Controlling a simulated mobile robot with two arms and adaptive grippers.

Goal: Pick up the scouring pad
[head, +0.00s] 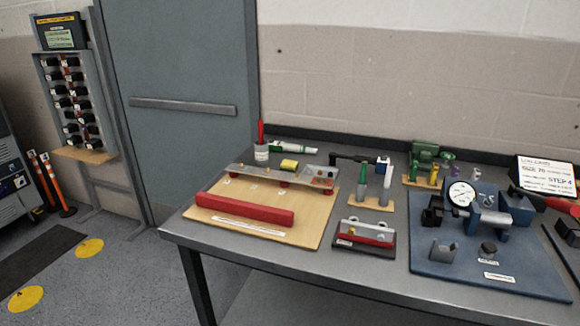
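A small yellow block with a dark edge (289,164), which looks like the scouring pad, sits at the back of the wooden board (313,232) on the left part of the workbench. It is just behind or on the long grey bar (262,177); I cannot tell which. It is small in the head view, so its texture is unclear. Neither of my grippers is in view.
The grey workbench (375,277) stands against the wall. A cup with a red-handled tool (261,152) and a green-and-white tube (293,147) are near the yellow block. A red bar (245,208) lies in front. A blue gauge fixture (480,255) is at right.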

